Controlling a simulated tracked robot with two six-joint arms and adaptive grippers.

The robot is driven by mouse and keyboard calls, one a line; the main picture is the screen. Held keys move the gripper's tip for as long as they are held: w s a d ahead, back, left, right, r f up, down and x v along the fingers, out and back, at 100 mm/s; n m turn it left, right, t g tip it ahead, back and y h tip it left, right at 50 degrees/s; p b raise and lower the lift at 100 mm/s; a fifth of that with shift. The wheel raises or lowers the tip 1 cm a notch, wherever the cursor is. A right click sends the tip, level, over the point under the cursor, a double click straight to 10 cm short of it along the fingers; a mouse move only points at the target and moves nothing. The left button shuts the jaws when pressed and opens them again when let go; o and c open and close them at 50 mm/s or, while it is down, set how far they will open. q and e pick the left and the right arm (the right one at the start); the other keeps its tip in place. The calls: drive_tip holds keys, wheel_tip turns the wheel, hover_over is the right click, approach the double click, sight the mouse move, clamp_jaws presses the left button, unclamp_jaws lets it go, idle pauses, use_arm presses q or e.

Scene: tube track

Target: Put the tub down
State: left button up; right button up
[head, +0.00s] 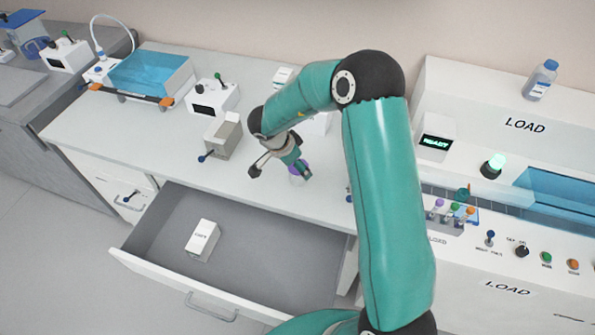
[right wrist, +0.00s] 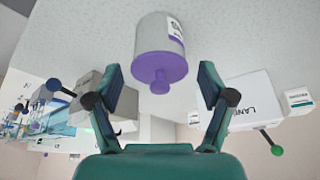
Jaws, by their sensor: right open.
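The tub (right wrist: 160,35) is a pale grey cylinder with a purple lid and knob and a label on its side. In the right wrist view it rests on the light bench top, with its lid towards my gripper. My right gripper (right wrist: 160,75) is open, its fingers spread on either side of the lid knob, with visible gaps on both sides. In the head view my right gripper (head: 281,170) is over the bench behind the open drawer. Only a purple bit of the tub (head: 297,168) shows there; the fingers hide much of it. My left gripper is not in view.
An open drawer (head: 165,215) holding a white box (head: 202,240) juts out below the bench. A grey box with a blue-knobbed lever (head: 222,138) stands left of my gripper. A rack with several coloured-cap tubes (head: 448,218) is at right. Bare bench (head: 130,135) lies to the left.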

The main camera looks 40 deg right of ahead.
drive_tip(key=v, duration=0.8)
drive_tip(key=shift+f, duration=0.1)
